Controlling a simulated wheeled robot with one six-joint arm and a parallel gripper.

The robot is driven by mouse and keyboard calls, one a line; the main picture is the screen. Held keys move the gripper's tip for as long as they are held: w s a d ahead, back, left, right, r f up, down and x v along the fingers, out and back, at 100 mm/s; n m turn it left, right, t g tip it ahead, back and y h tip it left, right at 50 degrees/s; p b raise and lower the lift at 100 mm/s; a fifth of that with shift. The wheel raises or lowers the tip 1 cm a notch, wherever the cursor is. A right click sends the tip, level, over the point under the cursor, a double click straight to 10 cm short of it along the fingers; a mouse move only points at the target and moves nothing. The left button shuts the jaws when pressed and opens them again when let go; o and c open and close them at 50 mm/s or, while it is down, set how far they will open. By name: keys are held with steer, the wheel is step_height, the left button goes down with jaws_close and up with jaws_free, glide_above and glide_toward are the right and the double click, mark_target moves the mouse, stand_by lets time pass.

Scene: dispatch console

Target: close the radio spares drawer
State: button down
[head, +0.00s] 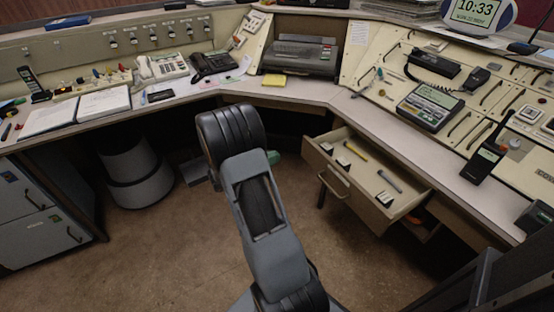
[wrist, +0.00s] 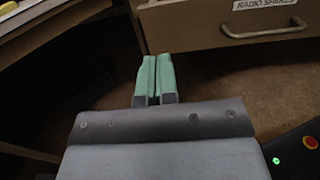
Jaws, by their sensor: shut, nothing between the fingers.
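The radio spares drawer (head: 384,213) is pulled out from under the right side of the console in the head view. Several small items lie inside it, and a bar handle (head: 333,184) is on its front. In the wrist view its front (wrist: 190,22), the "RADIO SPARES" label (wrist: 262,4) and the handle (wrist: 264,33) show at the top. My gripper (wrist: 157,57) has green fingers, shut and empty. The fingertips are just below the drawer front's lower edge in the picture, left of the handle; I cannot tell whether they touch it. My arm hides most of the gripper in the head view.
A grey bin (head: 140,170) stands under the left desk, near a cabinet (head: 40,225). Brown floor (head: 170,245) is open in the middle.

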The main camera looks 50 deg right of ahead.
mark_target(308, 144)
steer(key=b+x, duration=0.2)
steer(key=x, duration=0.9)
steer(key=shift+s+d, duration=0.15)
steer(key=shift+d, duration=0.15)
